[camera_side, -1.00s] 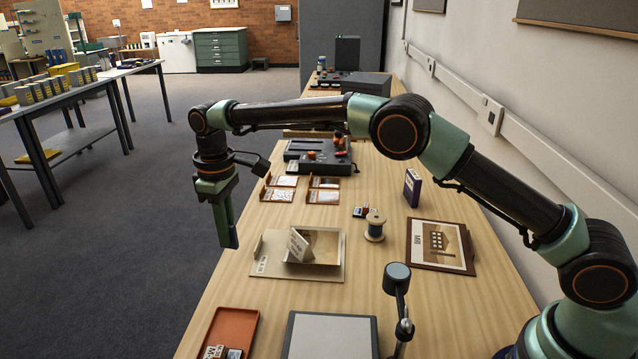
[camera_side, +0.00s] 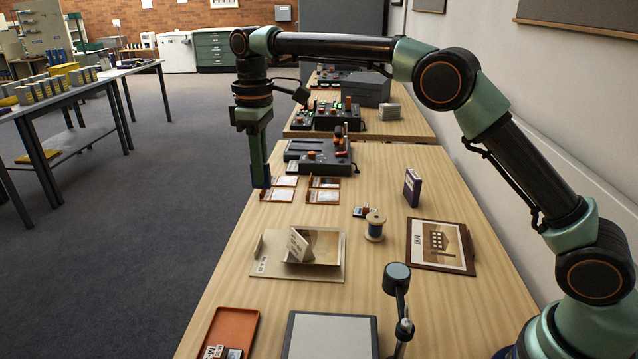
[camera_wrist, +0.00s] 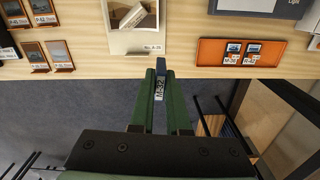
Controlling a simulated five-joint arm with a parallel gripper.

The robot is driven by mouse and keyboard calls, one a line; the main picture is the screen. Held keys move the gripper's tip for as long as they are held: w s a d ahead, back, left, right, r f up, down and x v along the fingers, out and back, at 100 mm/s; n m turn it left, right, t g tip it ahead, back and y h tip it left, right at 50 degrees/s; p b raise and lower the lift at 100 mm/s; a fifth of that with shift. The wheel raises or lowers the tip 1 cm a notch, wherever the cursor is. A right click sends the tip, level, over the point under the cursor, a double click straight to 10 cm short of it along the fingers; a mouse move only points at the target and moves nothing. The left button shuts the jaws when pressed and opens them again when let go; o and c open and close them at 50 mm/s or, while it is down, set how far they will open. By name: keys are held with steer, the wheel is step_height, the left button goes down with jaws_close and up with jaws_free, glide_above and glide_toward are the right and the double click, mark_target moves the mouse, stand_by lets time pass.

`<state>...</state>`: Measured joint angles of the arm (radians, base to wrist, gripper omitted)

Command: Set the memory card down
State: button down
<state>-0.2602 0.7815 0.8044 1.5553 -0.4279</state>
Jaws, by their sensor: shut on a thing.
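The memory card (camera_wrist: 160,84) is dark with a white label that seems to read M-32. My gripper (camera_wrist: 161,100) is shut on it, and the card stands out beyond the green fingertips. In the side view my gripper (camera_side: 260,165) points down, with the card's dark blue end (camera_side: 261,181) lowest, in front of the left table edge near the slide holders. The orange tray (camera_side: 235,318) lies at the front left of the table. In the wrist view the tray (camera_wrist: 215,60) holds two small labelled cards.
An open folder (camera_side: 330,272) with a tilted card lies mid-table. Several slide holders (camera_side: 323,197) and a dark device (camera_side: 315,165) stand behind. A thread spool (camera_side: 375,227), small card (camera_side: 362,212), purple box (camera_side: 412,188), framed picture (camera_side: 440,247) and lamp (camera_side: 397,280) occupy the right.

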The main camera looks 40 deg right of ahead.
steer(key=s+d+f+n, duration=0.1)
steer(key=s+d+f, duration=0.1)
steer(key=s+d, duration=1.5)
steer(key=f, duration=1.9)
steer(key=shift+w+d+f, duration=0.25)
steer(key=shift+w+f, duration=0.1)
steer(key=shift+f, duration=0.05)
steer(key=shift+f, duration=0.15)
steer(key=c, duration=0.9)
jaws_free()
